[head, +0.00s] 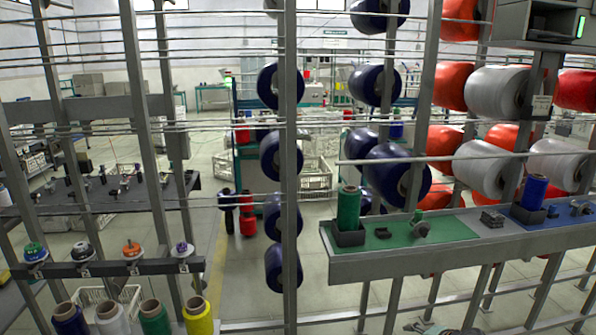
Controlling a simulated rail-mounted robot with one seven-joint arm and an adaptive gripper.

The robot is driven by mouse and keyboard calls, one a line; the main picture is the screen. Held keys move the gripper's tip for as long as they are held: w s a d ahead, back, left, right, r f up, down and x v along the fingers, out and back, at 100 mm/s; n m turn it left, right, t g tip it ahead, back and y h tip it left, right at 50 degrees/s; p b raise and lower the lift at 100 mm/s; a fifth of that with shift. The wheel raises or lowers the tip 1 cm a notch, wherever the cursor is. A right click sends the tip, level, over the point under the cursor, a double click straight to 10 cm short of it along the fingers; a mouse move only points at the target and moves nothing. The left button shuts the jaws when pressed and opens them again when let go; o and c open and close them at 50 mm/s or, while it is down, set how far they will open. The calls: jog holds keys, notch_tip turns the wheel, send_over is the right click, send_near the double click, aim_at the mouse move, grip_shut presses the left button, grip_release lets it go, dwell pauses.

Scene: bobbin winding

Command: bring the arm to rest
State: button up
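Neither my arm nor my gripper can be made out in the head view, so I cannot see its pose or whether it holds anything. Small grey and teal shapes at the bottom edge are cut off and too unclear to name. A green thread spool (348,209) stands upright in a dark holder (347,236) on the grey shelf (400,265) at right. A blue spool (534,191) stands in another holder (527,215) farther right on that shelf.
Metal uprights (290,180) and horizontal rods cross the view. Large navy spools (400,172), grey spools (497,92) and red spools hang on the rack. At left, a bar (110,268) carries several bobbins above a row of cones (198,316). A dark table (110,195) stands behind.

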jog(key=s+a+f+n+g+p, duration=0.1)
jog(key=s+a+f+n+g, duration=0.3)
jog(key=s+f, duration=0.55)
jog(key=s+a+f+n+g, duration=0.3)
jog(key=s+a+f+g, duration=0.3)
jog(key=f, duration=0.7)
jog(key=s+a+f+n+g+h, duration=0.1)
jog(key=s+a+f+g, duration=0.1)
jog(key=s, duration=0.6)
jog(key=s+a+f+n+g+h+p, duration=0.1)
jog(key=s+f, duration=0.3)
jog(key=s, duration=0.4)
jog(key=s+a+f+n+g+h+p, duration=0.1)
jog(key=s+a+f, duration=0.3)
jog(key=s, duration=0.4)
jog(key=shift+s+n+g+h, duration=0.3)
jog(key=shift+n+g+h, duration=0.1)
jog(key=shift+n+g, duration=0.5)
